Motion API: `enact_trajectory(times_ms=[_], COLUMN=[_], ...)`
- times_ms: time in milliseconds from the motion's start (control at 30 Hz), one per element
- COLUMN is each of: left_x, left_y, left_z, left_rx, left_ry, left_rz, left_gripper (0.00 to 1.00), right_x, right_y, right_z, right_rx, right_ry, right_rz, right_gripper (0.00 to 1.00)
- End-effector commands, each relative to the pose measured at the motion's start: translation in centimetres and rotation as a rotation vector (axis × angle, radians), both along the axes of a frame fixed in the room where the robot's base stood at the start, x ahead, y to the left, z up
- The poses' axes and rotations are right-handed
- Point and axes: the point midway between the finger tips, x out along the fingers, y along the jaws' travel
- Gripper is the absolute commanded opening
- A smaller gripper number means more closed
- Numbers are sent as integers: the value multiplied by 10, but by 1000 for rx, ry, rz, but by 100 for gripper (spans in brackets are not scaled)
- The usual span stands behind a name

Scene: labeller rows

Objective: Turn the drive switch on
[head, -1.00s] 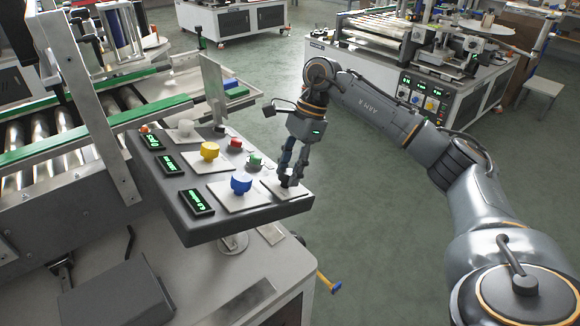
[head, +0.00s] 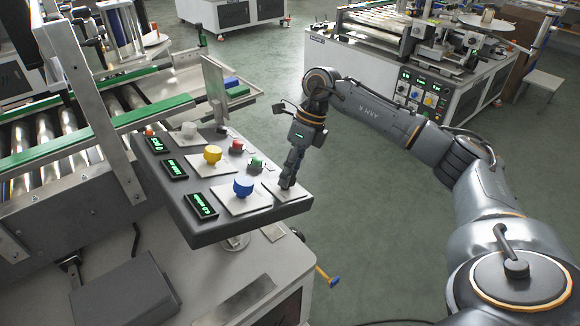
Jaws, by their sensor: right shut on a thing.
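The control panel (head: 215,228) is a dark grey tilted box in the middle of the head view. My right gripper (head: 286,184) points down at the white plate (head: 292,194) at the panel's right end. It is shut on the drive switch there, and its fingers hide the switch, so its position cannot be read. The blue knob (head: 243,186) sits just left of the fingers, apart from them. My left gripper is not in view.
The panel also carries a yellow knob (head: 212,155), a white knob (head: 189,130), a red button (head: 237,146), a green button (head: 255,163) and several green displays. A metal upright plate (head: 215,90) stands behind. Green floor (head: 380,220) is free to the right.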

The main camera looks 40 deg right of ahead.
Motion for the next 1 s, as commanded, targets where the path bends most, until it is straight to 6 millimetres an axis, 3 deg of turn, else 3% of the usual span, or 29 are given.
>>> enact_trajectory(times_ms=[500,1000], left_x=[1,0], left_y=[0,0], left_z=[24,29], left_rx=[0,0], left_ry=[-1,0], left_rz=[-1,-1], left_gripper=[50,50], right_x=[0,0], right_y=[0,0], right_z=[1,-1], right_rx=[-12,-14], right_ry=[135,171], right_rz=[-367,-469], right_gripper=[7,7])
